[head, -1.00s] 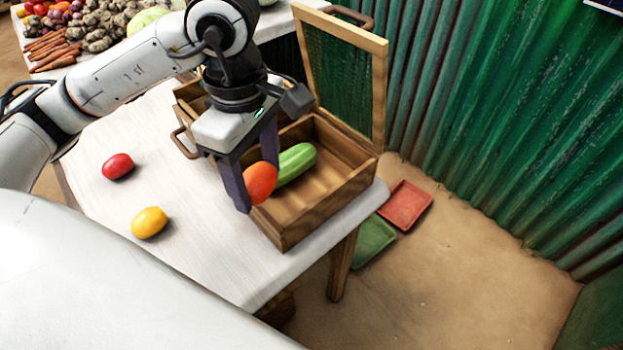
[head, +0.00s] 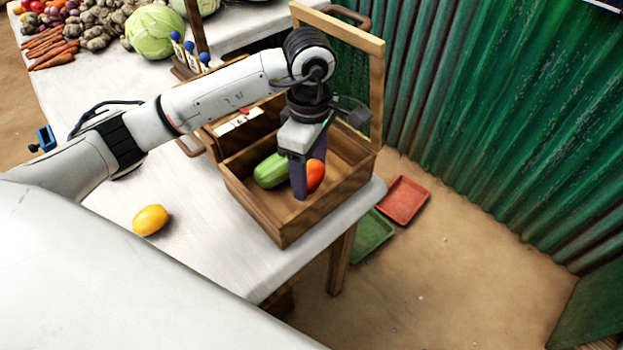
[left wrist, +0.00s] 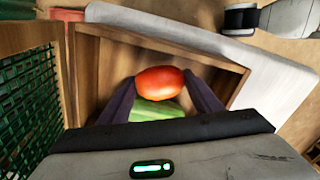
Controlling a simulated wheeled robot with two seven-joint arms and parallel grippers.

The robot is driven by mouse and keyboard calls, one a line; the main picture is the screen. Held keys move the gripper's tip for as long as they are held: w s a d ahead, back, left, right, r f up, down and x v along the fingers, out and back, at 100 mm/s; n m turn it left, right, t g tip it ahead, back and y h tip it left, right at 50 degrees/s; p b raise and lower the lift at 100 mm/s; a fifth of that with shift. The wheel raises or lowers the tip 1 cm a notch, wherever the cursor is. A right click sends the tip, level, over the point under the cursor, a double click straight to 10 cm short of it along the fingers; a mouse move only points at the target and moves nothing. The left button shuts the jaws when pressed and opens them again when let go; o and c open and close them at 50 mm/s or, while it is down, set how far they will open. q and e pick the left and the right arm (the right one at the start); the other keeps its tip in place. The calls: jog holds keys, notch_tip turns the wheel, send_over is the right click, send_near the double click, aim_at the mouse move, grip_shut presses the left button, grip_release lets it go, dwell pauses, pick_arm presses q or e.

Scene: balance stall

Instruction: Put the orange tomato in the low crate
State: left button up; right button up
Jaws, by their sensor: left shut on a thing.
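The orange tomato (head: 316,175) is red-orange and sits between the fingers of my left gripper (head: 308,182), which is shut on it. It also shows between the fingertips in the left wrist view (left wrist: 160,82). The gripper points down over the inside of the wooden crate (head: 258,212); I cannot tell whether the tomato touches the crate floor. A green cucumber-like vegetable (head: 270,171) lies in the crate beside the fingers, and shows below the tomato in the left wrist view (left wrist: 156,110). My right gripper is not in view.
A yellow tomato (head: 150,220) lies on the white table (head: 215,245). The crate's raised mesh lid (head: 377,95) stands at its back right. A red tray (head: 405,200) and a green tray (head: 372,238) lie on the ground. Cabbage (head: 158,32) and carrots (head: 55,55) are farther back.

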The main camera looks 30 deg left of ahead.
aim_at(311, 182)
pick_arm(q)
notch_tip(311, 182, down, 3)
jog(key=shift+d+f, duration=0.1)
jog(key=shift+w+f, duration=0.1)
jog(key=shift+w, duration=0.1)
jog(key=shift+f, duration=0.15)
jog(key=o, duration=1.1)
notch_tip(311, 182, up, 12)
jog(key=shift+r, duration=0.15)
